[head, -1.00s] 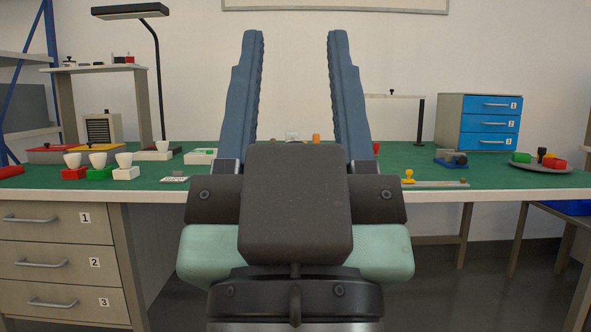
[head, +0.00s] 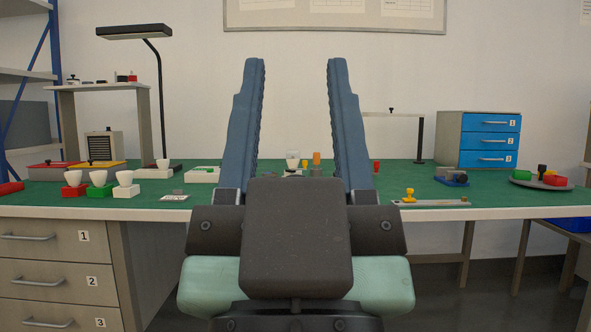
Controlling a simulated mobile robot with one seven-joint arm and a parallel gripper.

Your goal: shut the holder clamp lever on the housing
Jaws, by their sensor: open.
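My gripper (head: 295,62) is in the centre of the head view, its two blue fingers upright, wide apart and empty. Between the fingers, farther back on the green bench, an upright orange piece (head: 316,158) stands beside a white bulb-like piece (head: 292,159). The orange piece may be the clamp lever, but it is small and I cannot tell its state. A low grey part (head: 315,171) shows beneath it, perhaps the housing, partly hidden by my gripper. My gripper is apart from these things.
A yellow-handled piece on a flat bar (head: 435,203) lies at right front. A blue device (head: 451,177), a plate of parts (head: 538,182) and a blue drawer cabinet (head: 480,139) are at right. A lamp (head: 147,31) rises at left.

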